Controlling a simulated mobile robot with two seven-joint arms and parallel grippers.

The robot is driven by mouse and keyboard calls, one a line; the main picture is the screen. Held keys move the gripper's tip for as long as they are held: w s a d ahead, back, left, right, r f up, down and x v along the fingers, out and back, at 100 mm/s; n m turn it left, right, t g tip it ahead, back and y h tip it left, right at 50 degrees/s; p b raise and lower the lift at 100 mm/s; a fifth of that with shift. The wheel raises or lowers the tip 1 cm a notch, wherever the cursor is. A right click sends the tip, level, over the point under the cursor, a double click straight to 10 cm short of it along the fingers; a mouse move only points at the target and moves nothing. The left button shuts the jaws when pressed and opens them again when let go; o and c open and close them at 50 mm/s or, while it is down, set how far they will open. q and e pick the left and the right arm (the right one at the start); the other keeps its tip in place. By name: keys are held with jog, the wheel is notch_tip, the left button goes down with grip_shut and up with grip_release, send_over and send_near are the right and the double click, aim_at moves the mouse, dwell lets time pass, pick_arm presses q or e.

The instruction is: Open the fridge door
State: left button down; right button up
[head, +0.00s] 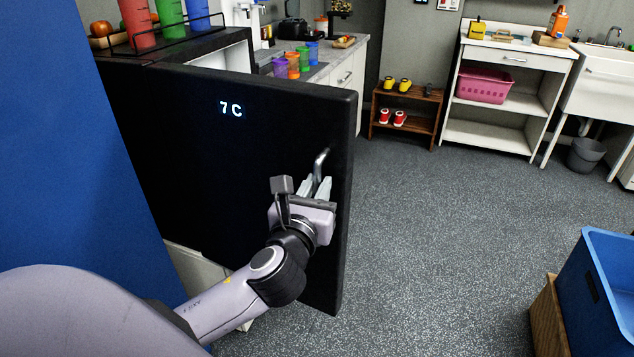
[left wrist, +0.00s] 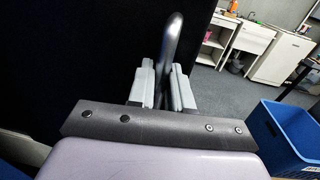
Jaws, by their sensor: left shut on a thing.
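The black fridge door (head: 230,150) with a lit "7 C" display stands in front of me in the head view. It stands ajar, with a gap at the top between it and the fridge body (head: 170,47). My left gripper (head: 320,187) is at the metal handle (head: 322,160) near the door's right edge. In the left wrist view the two fingers (left wrist: 163,85) sit on either side of the handle bar (left wrist: 174,38), shut on it. The lower part of the handle is hidden by the gripper. My right gripper is not in view.
A blue wall or panel (head: 60,160) is close on the left. Cups in a rack (head: 170,20) stand on top of the fridge. A blue bin (head: 605,275) stands at the lower right. The grey floor (head: 440,230) right of the door is clear.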

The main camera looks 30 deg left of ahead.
pick_arm(q)
jog(key=shift+a+r, duration=0.1)
jog(key=shift+a, duration=0.05)
jog(key=c, duration=1.2)
grip_release()
jog(key=shift+s+d, duration=0.25)
jog(key=shift+s, duration=0.25)
jog(key=v, duration=0.6)
